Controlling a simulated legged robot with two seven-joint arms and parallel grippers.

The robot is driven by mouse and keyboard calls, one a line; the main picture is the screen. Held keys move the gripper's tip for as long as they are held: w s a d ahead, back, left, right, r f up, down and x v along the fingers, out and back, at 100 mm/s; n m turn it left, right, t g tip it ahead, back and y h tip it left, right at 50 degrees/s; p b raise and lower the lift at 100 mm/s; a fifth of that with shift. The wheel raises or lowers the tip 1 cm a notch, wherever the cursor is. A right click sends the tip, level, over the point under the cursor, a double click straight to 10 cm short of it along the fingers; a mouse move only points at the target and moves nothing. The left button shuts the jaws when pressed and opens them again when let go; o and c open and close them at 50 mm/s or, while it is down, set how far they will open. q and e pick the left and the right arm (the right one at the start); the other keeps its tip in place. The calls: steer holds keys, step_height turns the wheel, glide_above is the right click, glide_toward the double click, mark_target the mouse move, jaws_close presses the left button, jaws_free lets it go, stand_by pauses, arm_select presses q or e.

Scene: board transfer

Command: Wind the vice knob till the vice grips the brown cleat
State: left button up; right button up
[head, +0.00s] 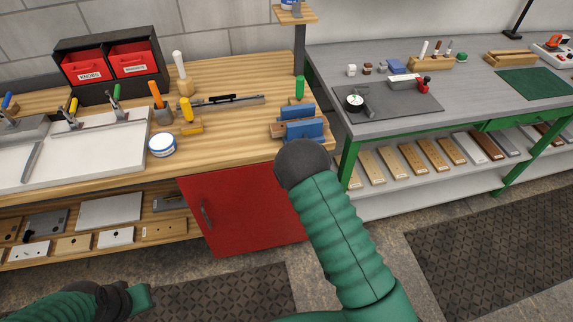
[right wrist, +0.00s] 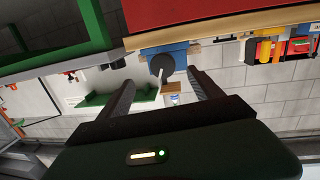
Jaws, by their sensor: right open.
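The blue vice (head: 304,131) sits at the right front edge of the wooden bench; it also shows in the right wrist view (right wrist: 180,54). Its round dark knob (right wrist: 162,66) faces my right wrist camera. A brown piece, seemingly the cleat (head: 286,129), shows at the vice's jaws, partly hidden; I cannot tell how tightly it sits. My right gripper (right wrist: 161,77) is open and empty, its two fingers spread either side of the knob in the picture, apparently short of it. In the head view my right arm hides that gripper. My left gripper (head: 140,298) is low at bottom left, away from the bench.
The bench holds a white-blue tin (head: 162,145), upright tools, a dark metal bar (head: 220,100), clamps on a white board and red bins (head: 110,65). A red cabinet door (head: 240,205) is below. A green-framed grey table (head: 390,105) stands close right of the vice.

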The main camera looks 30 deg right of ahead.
steer(key=shift+t, duration=0.3)
steer(key=b+x, duration=1.1)
steer(key=x, duration=0.4)
steer(key=shift+w+r, duration=0.15)
steer(key=shift+r, duration=0.05)
steer(key=shift+w, duration=0.45)
steer(key=shift+a, duration=0.1)
steer(key=shift+c, duration=0.7)
steer(key=shift+r, duration=0.1)
steer(key=shift+c, duration=1.1)
steer(key=c, duration=0.7)
arm_select(q)
steer(key=s+x, duration=0.2)
steer(key=x, duration=0.8)
steer(key=shift+s+f, duration=0.4)
steer(key=shift+f, duration=0.2)
arm_select(e)
steer(key=c, duration=0.3)
